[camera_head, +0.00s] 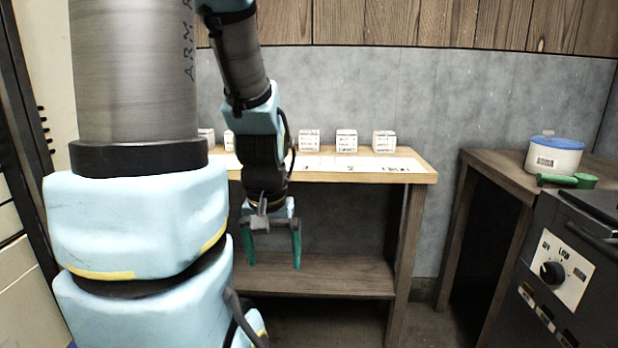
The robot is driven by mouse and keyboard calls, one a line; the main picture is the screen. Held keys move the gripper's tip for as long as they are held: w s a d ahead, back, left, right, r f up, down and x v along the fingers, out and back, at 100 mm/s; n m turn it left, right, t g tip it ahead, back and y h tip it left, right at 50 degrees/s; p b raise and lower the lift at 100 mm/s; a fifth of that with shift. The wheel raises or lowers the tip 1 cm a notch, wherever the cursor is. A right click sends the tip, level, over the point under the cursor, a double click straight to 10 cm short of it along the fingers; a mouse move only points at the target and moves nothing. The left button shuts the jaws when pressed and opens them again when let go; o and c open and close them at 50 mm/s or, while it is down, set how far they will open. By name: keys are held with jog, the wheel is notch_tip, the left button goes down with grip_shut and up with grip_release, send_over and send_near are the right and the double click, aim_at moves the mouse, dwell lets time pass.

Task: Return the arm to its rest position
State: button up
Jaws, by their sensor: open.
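My gripper (273,262) hangs pointing down in front of the wooden workbench. Its two green fingers are apart, with nothing between them. My arm comes down from the top of the view, with blue padded covers and grey links. A large part of my arm fills the left side and hides the bench's left end. The gripper's fingertips show against the bench's lower shelf (340,277); I cannot tell how far in front of it they are.
Several small white printed blocks (346,141) stand along the bench top (410,176). At right, a second table (500,165) bears a white tub with a blue lid (555,155) and a green object (568,181). A dark machine with a dial (553,272) stands at lower right.

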notch_tip(320, 180, up, 19)
jog(key=p, duration=1.7)
jog(key=shift+f, duration=0.1)
